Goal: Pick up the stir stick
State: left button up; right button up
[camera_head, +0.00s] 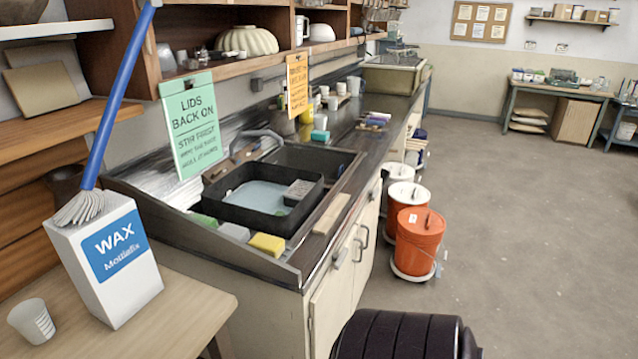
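I cannot pick out a thing that is surely the stir stick. A flat, pale wooden piece (331,213) lies on the front edge of the sink counter; it could be the stick, but I cannot tell. Orange bucket (417,243) stands on the floor to the right of the cabinet, with a dark handle on its lid. White-lidded buckets (407,194) stand behind it. Neither of my grippers is in view.
A black tub (262,195) of water sits at the sink, with a yellow sponge (267,244) in front. A WAX box (104,258) and a cup (32,321) stand on the left table, a blue-handled brush (117,97) above the box. The floor (530,230) at right is clear.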

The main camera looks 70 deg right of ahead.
aim_at(324, 225)
jog(key=z, duration=2.25)
jog(key=u, duration=2.7)
jog(key=z, duration=2.7)
jog(key=i+l+u, duration=0.35)
jog(key=l, duration=0.4)
jog(key=i, duration=0.1)
